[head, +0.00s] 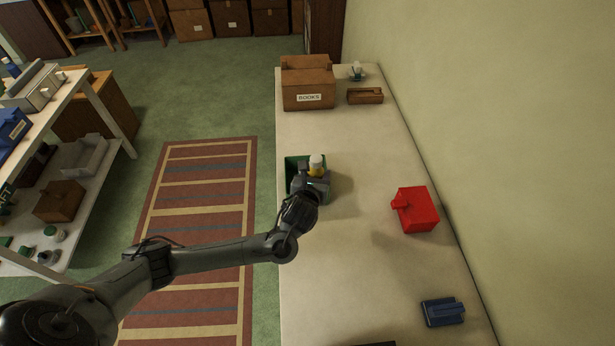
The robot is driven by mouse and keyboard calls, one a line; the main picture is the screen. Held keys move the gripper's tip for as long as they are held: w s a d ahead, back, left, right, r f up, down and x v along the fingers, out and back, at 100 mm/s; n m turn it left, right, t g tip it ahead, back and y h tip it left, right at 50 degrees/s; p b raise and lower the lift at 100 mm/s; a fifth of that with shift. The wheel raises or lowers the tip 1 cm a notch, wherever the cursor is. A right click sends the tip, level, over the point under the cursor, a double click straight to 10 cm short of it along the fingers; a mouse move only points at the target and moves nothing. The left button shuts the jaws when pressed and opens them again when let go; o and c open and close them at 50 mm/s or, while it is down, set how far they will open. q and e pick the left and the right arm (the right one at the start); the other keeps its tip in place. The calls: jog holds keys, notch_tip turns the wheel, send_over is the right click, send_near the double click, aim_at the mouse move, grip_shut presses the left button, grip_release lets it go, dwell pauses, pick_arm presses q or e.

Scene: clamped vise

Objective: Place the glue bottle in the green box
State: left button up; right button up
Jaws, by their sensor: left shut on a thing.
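The glue bottle (316,164) has a white cap and a yellow body. My left gripper (311,178) is shut on it, and the gripper hides its lower part. The green box (291,167) sits at the left edge of the long table. The bottle and gripper appear over the right part of the box in the head view; I cannot tell how high the bottle is or whether it touches the box. The gripper and wrist hide the front and right of the box. My right gripper is not in view.
On the table (345,280) are a red box-like object (415,210) at right, a blue object (443,312) at the near right, a BOOKS box (308,84) and a small brown box (365,96) at the far end. The near middle is clear.

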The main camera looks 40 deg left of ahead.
pick_arm(q)
jog(key=w+a+f+p, duration=0.1)
jog(key=w+a+f, duration=0.2)
jog(key=a+f, duration=0.2)
notch_tip(320, 180, down, 3)
jog(key=shift+w+a+r, duration=0.1)
jog(key=shift+w+a, duration=0.05)
jog(key=shift+a, duration=0.2)
jog(key=shift+f, duration=0.3)
jog(key=shift+f, duration=0.15)
jog(key=o, duration=1.1)
